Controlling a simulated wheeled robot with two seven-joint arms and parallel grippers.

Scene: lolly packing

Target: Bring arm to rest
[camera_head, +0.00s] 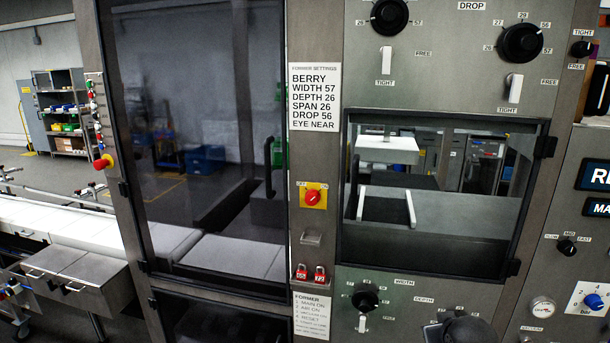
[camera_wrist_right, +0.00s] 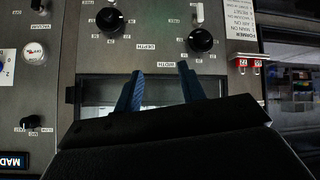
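My right gripper (camera_wrist_right: 161,78) shows in the right wrist view with its two blue fingers spread apart and nothing between them. It faces the former's grey panel, near the lower edge of the window (camera_head: 440,195). Beyond the fingertips are the black width knob (camera_wrist_right: 200,40) and depth knob (camera_wrist_right: 110,20); the fingers appear apart from both, though the exact gap is hard to judge. In the head view a dark rounded part at the bottom edge (camera_head: 462,331) looks like my right arm, and the fingers cannot be made out there. My left gripper is in neither view.
The former has a tall glass door (camera_head: 195,130), a red switch on a yellow plate (camera_head: 313,196) and two red padlocks (camera_head: 311,273). More knobs, including the drop knob (camera_head: 389,16), sit above the window. A white conveyor (camera_head: 60,225) runs at the left.

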